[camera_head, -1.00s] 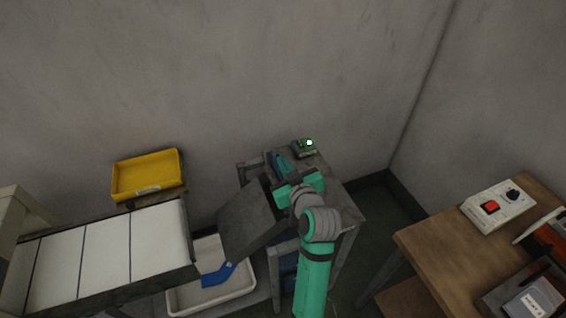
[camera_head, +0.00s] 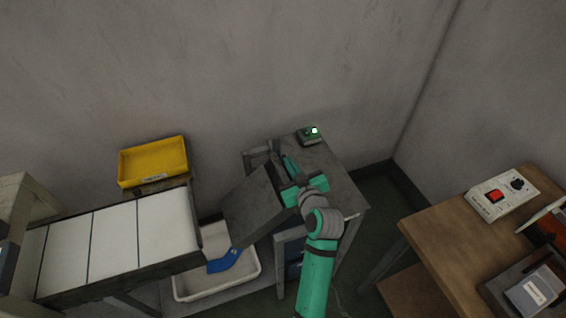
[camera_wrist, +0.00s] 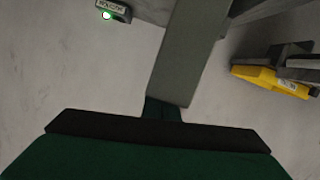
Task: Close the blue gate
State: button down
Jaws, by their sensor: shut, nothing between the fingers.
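I cannot make out the blue gate for certain. A dark blue part (camera_head: 293,270) shows under the small grey table, largely hidden by my arm and the table's leg. My gripper (camera_head: 290,165) is over the left part of the table, beside a tilted grey panel (camera_head: 250,213). It is shut and empty. In the wrist view my gripper (camera_wrist: 162,107) points at a long grey bar (camera_wrist: 188,50) that runs up the picture. I cannot tell whether they touch.
A small device with a green light (camera_head: 310,136) stands on the grey table (camera_head: 338,188). A white bin (camera_head: 190,288) holding a blue piece (camera_head: 224,261) sits below the panel. A white belt (camera_head: 112,240), yellow tray (camera_head: 153,162) and wooden table (camera_head: 450,235) stand around.

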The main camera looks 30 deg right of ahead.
jog(key=shift+f, duration=0.55)
jog(key=shift+a+r, duration=0.1)
jog(key=s+a+r, duration=0.2)
jog(key=s+r, duration=0.5)
jog(key=s, duration=0.3)
jog(key=s+a+f+m, duration=0.1)
jog(key=s+a+f, duration=0.4)
jog(key=a+f, duration=0.25)
jog(key=s+a+f+m, duration=0.1)
jog(key=s+a+f, duration=0.4)
jog(key=a+f, duration=0.25)
jog(key=s+a+n+y, duration=0.1)
jog(key=s+a, duration=0.5)
jog(key=s, duration=0.3)
jog(key=s+a+r+y, duration=0.1)
jog(key=s+a, duration=0.5)
jog(key=s, duration=0.3)
jog(key=shift+s+a+r+n+y, duration=0.25)
jog(key=shift+s+a+n+y, duration=0.05)
jog(key=shift+s+a+n, duration=0.1)
